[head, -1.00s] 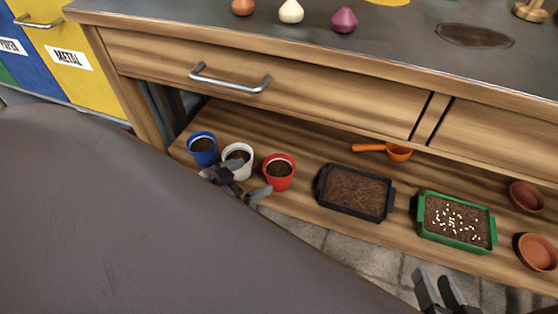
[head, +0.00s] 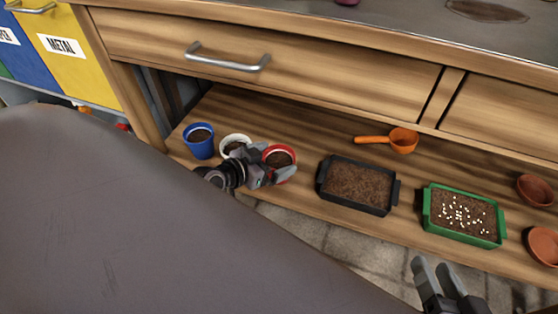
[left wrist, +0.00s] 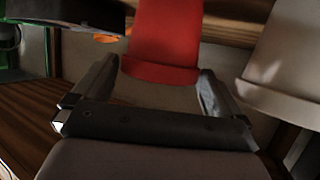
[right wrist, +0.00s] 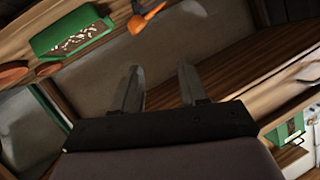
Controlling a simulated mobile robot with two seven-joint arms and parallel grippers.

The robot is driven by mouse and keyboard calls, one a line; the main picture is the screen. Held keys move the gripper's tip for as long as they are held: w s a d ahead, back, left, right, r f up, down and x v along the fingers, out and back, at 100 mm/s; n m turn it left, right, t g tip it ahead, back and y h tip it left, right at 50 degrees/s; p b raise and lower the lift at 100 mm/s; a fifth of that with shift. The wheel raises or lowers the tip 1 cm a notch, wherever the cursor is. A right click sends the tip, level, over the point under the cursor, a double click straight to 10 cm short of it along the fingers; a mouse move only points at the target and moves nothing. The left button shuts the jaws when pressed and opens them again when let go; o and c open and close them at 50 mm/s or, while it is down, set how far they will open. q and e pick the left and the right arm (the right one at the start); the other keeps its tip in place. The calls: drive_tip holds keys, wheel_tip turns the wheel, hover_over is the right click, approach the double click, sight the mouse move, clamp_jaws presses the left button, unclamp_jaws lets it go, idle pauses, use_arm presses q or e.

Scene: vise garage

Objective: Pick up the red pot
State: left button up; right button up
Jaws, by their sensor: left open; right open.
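The red pot (head: 287,153) holds dark soil and stands on the lower shelf, right of the white pot. My left gripper (head: 277,174) is open in front of it and hides its lower left part. In the left wrist view the red pot (left wrist: 165,40) stands upright just beyond and between the open fingertips (left wrist: 158,78). I cannot tell whether a finger touches it. My right gripper (head: 436,275) is open and empty, low in front of the shelf; it also shows in the right wrist view (right wrist: 160,80).
A white pot (head: 234,139) and a blue pot (head: 197,147) stand left of the red pot. To its right are a black tray (head: 326,186), a green tray (head: 428,211), an orange scoop (head: 403,140) and terracotta dishes (head: 536,190). A drawer front (head: 300,70) overhangs the shelf.

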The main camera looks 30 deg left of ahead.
sight(289, 153)
use_arm(q)
drive_tip(key=shift+b+x, duration=0.45)
drive_tip(key=shift+x, duration=1.25)
drive_tip(key=c, duration=0.8)
